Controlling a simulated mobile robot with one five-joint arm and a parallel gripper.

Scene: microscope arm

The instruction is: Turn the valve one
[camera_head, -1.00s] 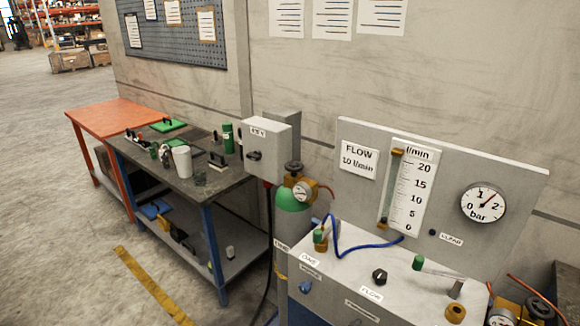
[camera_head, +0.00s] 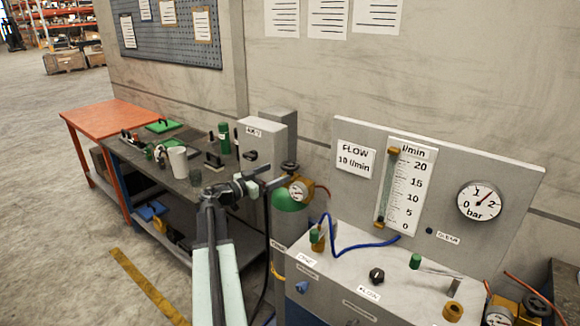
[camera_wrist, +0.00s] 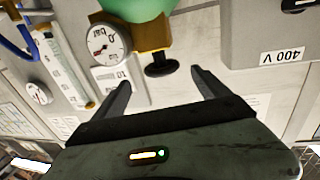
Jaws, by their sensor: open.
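A green-topped gas cylinder (camera_head: 290,197) stands between the bench and the panel. It carries a black handwheel (camera_head: 290,165) and a brass fitting with a round gauge (camera_head: 299,190). My gripper (camera_head: 266,184) is open and empty, just left of the fitting in the head view. In the wrist view, upside down, the handwheel (camera_wrist: 160,67) appears between and beyond my open fingers (camera_wrist: 162,90), apart from them. A small green-handled valve (camera_head: 316,238) stands on the panel's shelf by a small label I cannot read surely. I cannot tell which valve is number one.
A grey electrical box (camera_head: 263,150) is on the wall behind my gripper; its "400 V" label shows in the wrist view (camera_wrist: 283,56). A cluttered workbench (camera_head: 150,165) is left.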

